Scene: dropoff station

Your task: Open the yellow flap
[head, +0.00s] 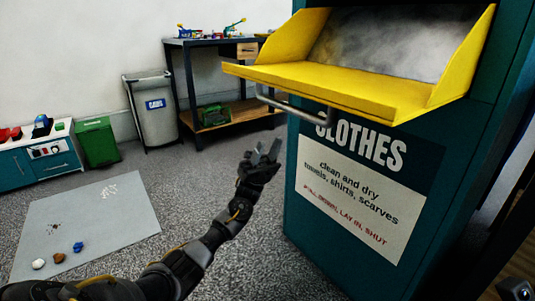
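The yellow flap (335,88) is on the front of a teal clothes bin (305,225) at the right. It is tipped down and out, lying roughly flat, with its slanted side walls standing up and the grey opening showing behind it. A grey bar handle (292,108) hangs under its front edge. My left gripper (266,151) is below and left of the handle, apart from it, beside the bin's left edge. Its fingers point up with a gap between them, and nothing is held. My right gripper is not clearly in view.
A pale mat (95,215) with small items lies on the floor at left. Behind are a green bin (97,142), a grey bin (157,110), a workbench (240,112) and a toy-topped teal cabinet (40,160). Open carpet lies between the mat and the clothes bin.

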